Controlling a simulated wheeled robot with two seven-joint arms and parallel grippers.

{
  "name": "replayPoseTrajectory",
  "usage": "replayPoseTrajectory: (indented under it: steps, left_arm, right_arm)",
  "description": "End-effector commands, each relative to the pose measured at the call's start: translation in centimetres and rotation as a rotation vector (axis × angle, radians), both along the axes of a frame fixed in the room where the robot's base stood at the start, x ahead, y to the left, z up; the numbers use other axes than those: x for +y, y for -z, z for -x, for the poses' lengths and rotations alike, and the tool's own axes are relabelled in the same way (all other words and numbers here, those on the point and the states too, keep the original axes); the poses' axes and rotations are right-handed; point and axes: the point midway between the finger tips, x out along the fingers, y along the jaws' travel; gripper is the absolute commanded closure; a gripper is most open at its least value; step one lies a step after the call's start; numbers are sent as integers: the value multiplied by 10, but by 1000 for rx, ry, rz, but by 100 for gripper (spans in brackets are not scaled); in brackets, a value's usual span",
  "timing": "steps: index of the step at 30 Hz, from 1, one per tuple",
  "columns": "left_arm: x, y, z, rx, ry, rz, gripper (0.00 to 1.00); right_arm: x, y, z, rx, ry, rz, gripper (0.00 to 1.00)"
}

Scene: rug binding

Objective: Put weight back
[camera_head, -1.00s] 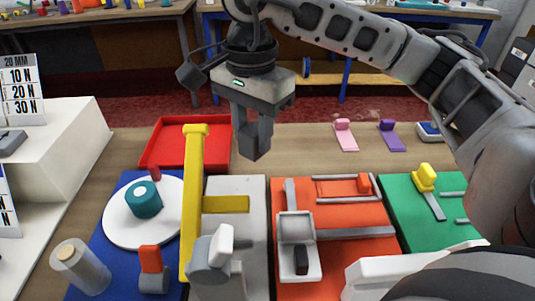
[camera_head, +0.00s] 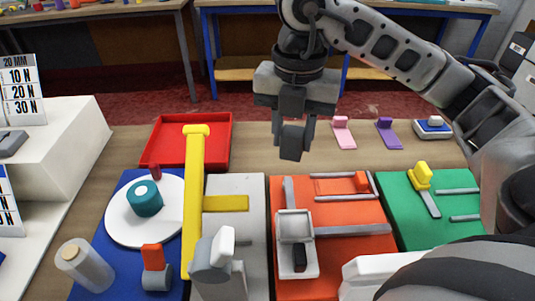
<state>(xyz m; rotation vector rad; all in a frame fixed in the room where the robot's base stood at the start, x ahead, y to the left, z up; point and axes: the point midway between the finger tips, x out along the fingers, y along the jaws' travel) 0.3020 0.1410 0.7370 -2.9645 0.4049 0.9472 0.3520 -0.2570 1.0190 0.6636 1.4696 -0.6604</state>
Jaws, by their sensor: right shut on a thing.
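My right gripper (camera_head: 292,132) hangs in the air above the table, behind the orange board, pointing down. It is shut on a small grey block (camera_head: 291,146), which looks like the weight; the fingers partly hide it. The block is clear of the table and boards. My left gripper is not in view. On the orange board (camera_head: 345,256) stands a light grey holder (camera_head: 294,226) with a dark piece (camera_head: 299,257) in its lower part.
A red tray (camera_head: 223,147) lies at the back left. A tall yellow bar (camera_head: 193,205) rises beside a white disc (camera_head: 118,226) with a teal roll (camera_head: 144,198). A green board (camera_head: 412,210) lies right. Pink (camera_head: 343,133) and purple (camera_head: 388,134) pieces lie behind the boards.

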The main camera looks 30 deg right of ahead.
Motion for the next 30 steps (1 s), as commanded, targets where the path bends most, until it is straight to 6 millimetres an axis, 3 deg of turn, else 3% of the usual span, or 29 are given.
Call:
replayPoseTrajectory:
  steps: [5,16,21,30]
  left_arm:
    - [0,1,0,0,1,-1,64]
    - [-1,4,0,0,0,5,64]
    - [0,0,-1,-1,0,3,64]
    - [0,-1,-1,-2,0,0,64]
  right_arm:
    - [-4,4,-8,0,99,-1,100]
    - [-27,42,-89,2,102,-2,100]
    - [-35,73,-112,2,99,1,100]
    - [-40,95,-130,-2,95,1,100]
